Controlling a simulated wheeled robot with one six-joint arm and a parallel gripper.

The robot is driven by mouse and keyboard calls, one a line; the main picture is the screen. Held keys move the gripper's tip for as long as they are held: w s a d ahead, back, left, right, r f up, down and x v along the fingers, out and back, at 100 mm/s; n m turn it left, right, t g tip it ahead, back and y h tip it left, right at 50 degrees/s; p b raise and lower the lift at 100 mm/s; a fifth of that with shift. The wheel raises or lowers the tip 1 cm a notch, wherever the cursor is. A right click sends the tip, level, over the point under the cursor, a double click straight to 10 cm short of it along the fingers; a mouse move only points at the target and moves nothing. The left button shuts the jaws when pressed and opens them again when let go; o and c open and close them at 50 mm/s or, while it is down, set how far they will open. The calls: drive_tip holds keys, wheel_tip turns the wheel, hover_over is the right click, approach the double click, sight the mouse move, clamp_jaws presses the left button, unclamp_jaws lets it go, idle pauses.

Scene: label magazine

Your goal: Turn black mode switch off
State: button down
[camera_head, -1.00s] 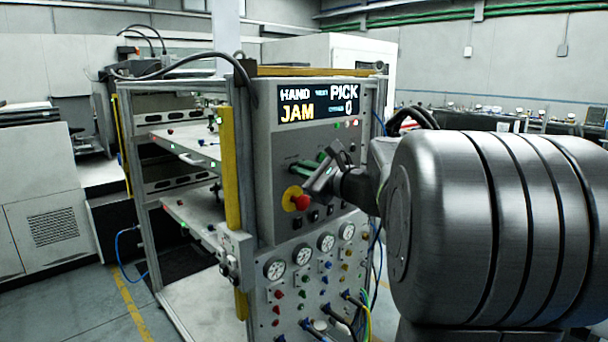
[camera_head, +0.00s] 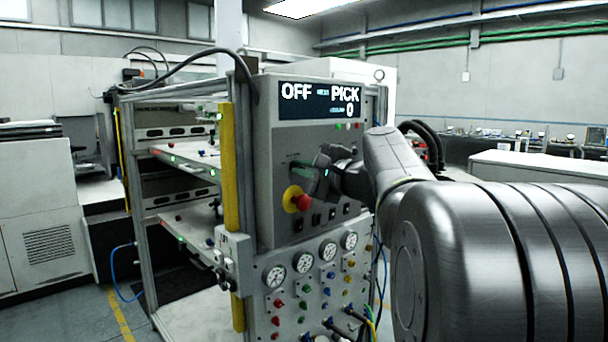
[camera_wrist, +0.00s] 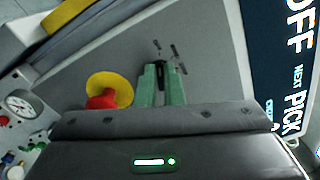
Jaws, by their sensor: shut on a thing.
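The black mode switch (camera_wrist: 161,74) sits on the grey control panel (camera_head: 272,140), between the green fingertips of my gripper (camera_wrist: 160,80) in the wrist view. My gripper is shut on the switch knob. In the head view my gripper (camera_head: 313,172) reaches the panel from the right, and its body hides most of the switch. The display (camera_head: 319,101) reads "OFF", "PICK" and "0". Short dark label marks show on the panel just past the fingertips in the wrist view.
A red emergency button on a yellow base (camera_head: 295,199) is close beside my gripper. Small black switches (camera_head: 316,219) sit below it. Gauges (camera_head: 302,258), coloured knobs and cables fill the lower panel. A yellow post (camera_head: 230,165) stands at the panel's left edge.

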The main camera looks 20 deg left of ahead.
idle(0.4)
drive_tip(key=c, duration=1.6)
unclamp_jaws()
drive_tip(key=shift+o, duration=0.2)
drive_tip(key=b+v, duration=0.1)
drive_tip(key=v, duration=1.3)
drive_tip(key=shift+w+a, duration=0.1)
drive_tip(key=shift+a, duration=0.1)
drive_tip(key=p+x, duration=0.1)
drive_tip(key=x, duration=1.2)
drive_tip(key=shift+w+a, duration=0.15)
drive_tip(key=shift+a, duration=0.1)
